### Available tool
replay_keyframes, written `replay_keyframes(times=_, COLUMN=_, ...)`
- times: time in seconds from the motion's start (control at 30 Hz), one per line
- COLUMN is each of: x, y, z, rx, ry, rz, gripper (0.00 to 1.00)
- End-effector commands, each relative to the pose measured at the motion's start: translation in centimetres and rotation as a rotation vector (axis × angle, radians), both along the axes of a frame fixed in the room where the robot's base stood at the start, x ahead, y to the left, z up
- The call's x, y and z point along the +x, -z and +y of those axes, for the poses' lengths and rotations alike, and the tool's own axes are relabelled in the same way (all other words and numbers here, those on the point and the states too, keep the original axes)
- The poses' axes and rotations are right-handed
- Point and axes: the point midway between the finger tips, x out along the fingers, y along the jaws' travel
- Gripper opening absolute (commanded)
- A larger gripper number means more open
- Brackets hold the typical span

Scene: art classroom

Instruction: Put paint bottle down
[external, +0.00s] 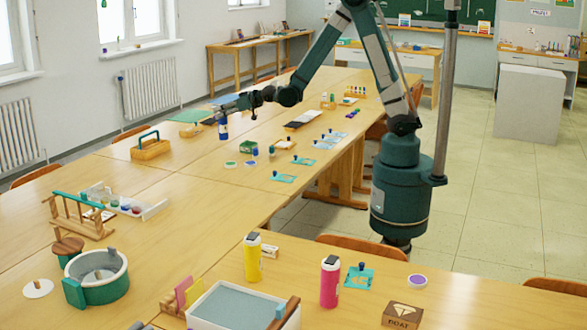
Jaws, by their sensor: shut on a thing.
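A blue paint bottle (223,128) is upright at the far part of the long wooden table. My gripper (222,108) is at its top, reaching in from the right, and is shut on it. The bottle is small in this view, and I cannot tell whether its base touches the table or hangs just above it. The fingertips are too small to make out clearly.
A wooden carrier with a green handle (150,147) stands left of the bottle. A green sheet (193,116) lies behind it. Bare tabletop (190,165) shows in front.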

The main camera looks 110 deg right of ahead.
Motion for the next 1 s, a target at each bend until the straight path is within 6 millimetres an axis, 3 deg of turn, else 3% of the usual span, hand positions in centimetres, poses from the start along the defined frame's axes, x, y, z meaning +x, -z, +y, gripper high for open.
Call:
replay_keyframes(times=0.43, x=0.0, y=5.2, z=0.0, rx=-0.001, ry=0.000, rz=-0.001, gripper=0.02)
replay_keyframes(times=1.0, x=0.0, y=6.4, z=0.0, rx=0.000, ry=0.000, rz=0.000, gripper=0.02)
